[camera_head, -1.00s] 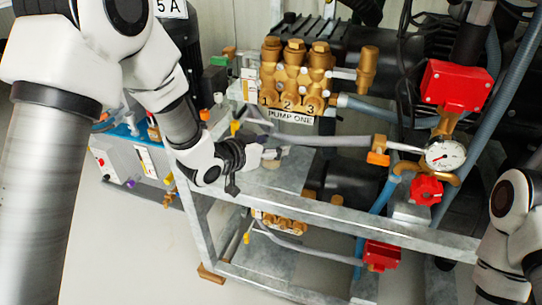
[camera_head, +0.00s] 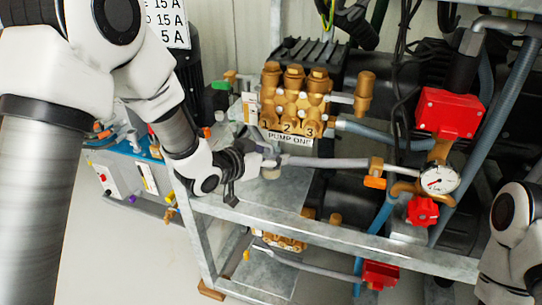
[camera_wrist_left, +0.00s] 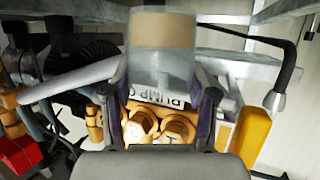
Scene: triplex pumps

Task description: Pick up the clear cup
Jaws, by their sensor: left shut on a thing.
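The clear cup (camera_wrist_left: 162,62) shows in the left wrist view between the two dark fingers of my left gripper (camera_wrist_left: 162,84). It is see-through with a tan band across its upper part in the picture. The fingers are shut on its sides. The cup shows there only as a small greyish shape at the fingertips. Of my right arm only links show at the right edge; its gripper is out of view.
The brass pump head (camera_head: 296,95) stands close behind my left gripper. A grey hose (camera_head: 340,162) runs right toward the gauge (camera_head: 438,179) and red valve knob (camera_head: 423,211). The metal frame rail (camera_head: 320,232) crosses below. Bare floor lies at lower left.

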